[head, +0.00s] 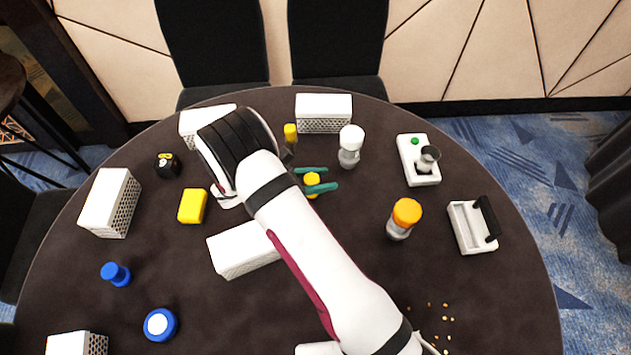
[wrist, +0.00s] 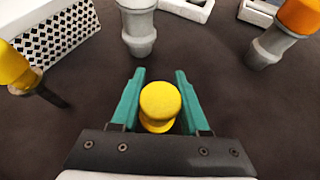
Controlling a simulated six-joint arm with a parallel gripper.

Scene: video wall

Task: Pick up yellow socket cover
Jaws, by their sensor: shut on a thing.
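The yellow socket cover (head: 312,180) is a small round knob with a wide cap and a flared lower part. In the head view it is between the two green fingers of my gripper (head: 316,179). In the wrist view the yellow socket cover (wrist: 160,102) sits between the fingertips of my gripper (wrist: 160,96), which is shut on it. Its underside is hidden, so I cannot tell whether it touches the table.
A yellow-topped item with a dark shaft (head: 290,133), a white-capped grey jar (head: 350,146) and a white perforated box (head: 324,113) stand just behind. An orange-capped jar (head: 404,217) is to the right. A yellow block (head: 192,206) lies left. The dark round table (head: 480,300) has bare areas.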

